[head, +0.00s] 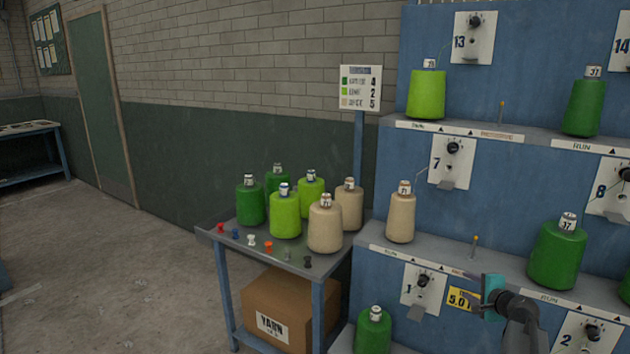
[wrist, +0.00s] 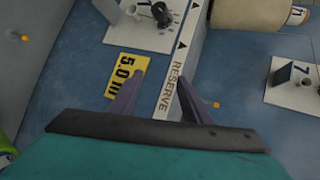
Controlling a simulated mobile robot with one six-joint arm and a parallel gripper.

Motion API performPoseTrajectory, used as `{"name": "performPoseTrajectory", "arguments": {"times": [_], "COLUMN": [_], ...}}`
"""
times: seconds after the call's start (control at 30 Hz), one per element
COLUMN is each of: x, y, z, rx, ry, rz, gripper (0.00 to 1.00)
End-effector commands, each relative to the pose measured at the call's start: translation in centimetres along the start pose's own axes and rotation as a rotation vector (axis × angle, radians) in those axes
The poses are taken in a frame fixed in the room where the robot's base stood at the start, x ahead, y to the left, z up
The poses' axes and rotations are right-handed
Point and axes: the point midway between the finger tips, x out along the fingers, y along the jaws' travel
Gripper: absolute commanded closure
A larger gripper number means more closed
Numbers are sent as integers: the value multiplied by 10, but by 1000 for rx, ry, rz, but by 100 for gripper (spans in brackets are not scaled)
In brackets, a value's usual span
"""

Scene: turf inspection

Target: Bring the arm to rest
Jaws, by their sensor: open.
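My gripper (head: 486,298) is at the lower right in the head view, in front of the blue creel rack (head: 540,130), near the lower shelf edge and the yellow label (head: 461,299). In the wrist view my gripper (wrist: 159,76) shows two dark fingers spread apart with nothing between them. The shelf edge marked RESERVE (wrist: 178,70) passes behind the fingers, and the yellow label (wrist: 127,75) is beside the left one. Whether the fingers touch the rack cannot be told.
Beige (head: 401,215), dark green (head: 557,255) and light green (head: 426,95) cones stand on the rack shelves. A side table (head: 222,237) holds several cones and small coloured pieces, with a carton (head: 275,305) beneath. Open floor (head: 120,260) lies left.

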Motion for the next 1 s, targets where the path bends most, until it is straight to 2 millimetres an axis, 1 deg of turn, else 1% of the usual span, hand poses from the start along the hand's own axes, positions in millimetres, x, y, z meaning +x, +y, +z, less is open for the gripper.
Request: {"name": "performPoseTrajectory", "arguments": {"times": [0.03, 0.17, 0.2, 0.37, 0.4, 0.47, 0.5, 0.57, 0.63, 0.77, 0.8, 0.87, 0.9, 0.97, 1.0], "x": [11, 32, 37, 52, 55, 58, 59, 59, 58, 51, 47, 41, 35, 26, 20], "y": [18, 60, 73, 128, 142, 164, 179, 201, 228, 278, 294, 318, 334, 358, 374], "z": [21, 67, 81, 137, 151, 172, 185, 206, 229, 270, 282, 299, 310, 326, 336], "rx": [-10, -44, -56, -110, -125, -148, -164, -190, -223, -288, -309, -344, -367, -403, -429], "ry": [-28, -90, -109, -187, -207, -238, -257, -288, -326, -396, -419, -453, -476, -512, -535], "rz": [29, 99, 121, 211, 235, 269, 293, 329, 371, 452, 478, 516, 541, 582, 608], "gripper": [56, 56, 56, 56, 56, 56, 56, 56, 56, 56, 56, 56, 56, 56, 56]}}
